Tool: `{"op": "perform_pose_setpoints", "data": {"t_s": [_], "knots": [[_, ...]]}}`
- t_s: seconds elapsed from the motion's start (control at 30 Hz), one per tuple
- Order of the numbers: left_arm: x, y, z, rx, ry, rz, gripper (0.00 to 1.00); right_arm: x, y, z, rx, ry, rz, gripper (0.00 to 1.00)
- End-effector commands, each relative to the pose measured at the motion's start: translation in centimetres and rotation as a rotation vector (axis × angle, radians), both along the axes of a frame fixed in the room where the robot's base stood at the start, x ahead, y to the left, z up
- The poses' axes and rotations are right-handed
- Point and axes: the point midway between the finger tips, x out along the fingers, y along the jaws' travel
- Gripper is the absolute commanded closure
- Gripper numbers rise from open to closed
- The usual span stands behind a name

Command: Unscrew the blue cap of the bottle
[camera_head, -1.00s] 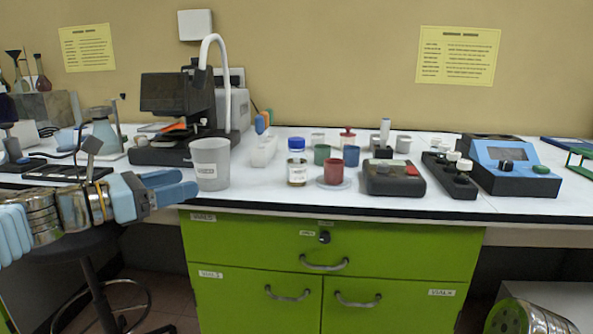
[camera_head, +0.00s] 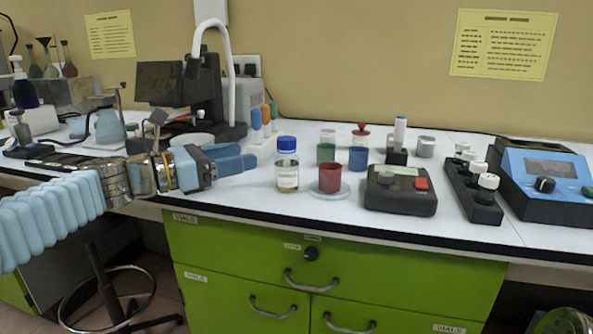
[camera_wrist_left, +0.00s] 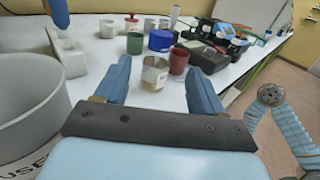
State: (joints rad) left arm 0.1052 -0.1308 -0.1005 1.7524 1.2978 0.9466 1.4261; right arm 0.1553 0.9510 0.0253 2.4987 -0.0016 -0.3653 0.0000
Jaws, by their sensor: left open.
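Nothing is between the fingers. My right gripper is not in view.
A red cup (camera_head: 330,178) on a saucer stands right of the bottle, with green (camera_head: 325,153) and blue (camera_head: 358,158) cups behind. A black device (camera_head: 400,192) is further right. In the wrist view a large grey beaker (camera_wrist_left: 28,105) is close on the left.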

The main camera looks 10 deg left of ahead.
Motion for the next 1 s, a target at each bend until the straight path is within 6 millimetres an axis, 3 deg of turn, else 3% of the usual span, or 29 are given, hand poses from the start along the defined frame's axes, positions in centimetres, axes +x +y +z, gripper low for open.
{"op": "perform_pose_setpoints", "data": {"t_s": [0.2, 0.47, 0.7, 1.0], "knots": [[3.3, -3.2, 0.0, 0.001, 0.001, -0.003, 0.31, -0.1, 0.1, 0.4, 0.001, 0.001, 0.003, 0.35], [5.1, -4.9, 0.0, 0.000, 0.000, -0.002, 0.31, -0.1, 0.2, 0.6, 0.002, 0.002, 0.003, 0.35], [7.7, -7.5, -0.1, -0.001, 0.001, -0.003, 0.31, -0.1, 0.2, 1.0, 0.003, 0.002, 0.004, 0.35], [8.2, -7.8, -0.2, 0.000, -0.001, 0.000, 0.31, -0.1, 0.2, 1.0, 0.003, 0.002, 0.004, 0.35]]}}
